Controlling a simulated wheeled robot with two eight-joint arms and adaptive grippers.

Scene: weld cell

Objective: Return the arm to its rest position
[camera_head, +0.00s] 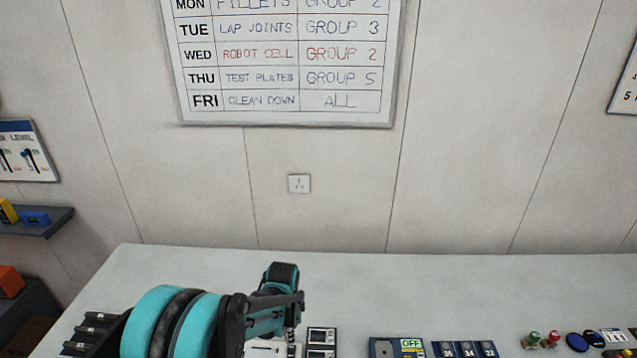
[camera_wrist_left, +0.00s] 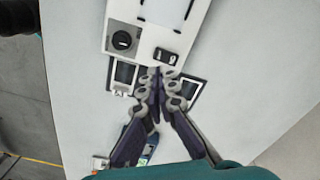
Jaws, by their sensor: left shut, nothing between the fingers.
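My left arm reaches in from the lower left in the head view. Its gripper (camera_head: 291,335) is over the table's near part, pointing down. In the left wrist view the fingers of this gripper (camera_wrist_left: 158,84) are together at the tips, with nothing between them. The fingertips overlap the lower edge of a white panel (camera_wrist_left: 143,58) that carries a black knob (camera_wrist_left: 122,40) and a black switch (camera_wrist_left: 167,56). Whether they touch it, I cannot tell. My right gripper is in neither view.
The pale table (camera_head: 440,285) is clear toward the wall. Dark-framed pieces (camera_head: 321,338), a box marked OFF (camera_head: 411,344), numbered tiles (camera_head: 465,349), red and green knobs (camera_head: 543,339) and a blue disc (camera_head: 577,342) line its near part. A shelf (camera_head: 38,222) is at left.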

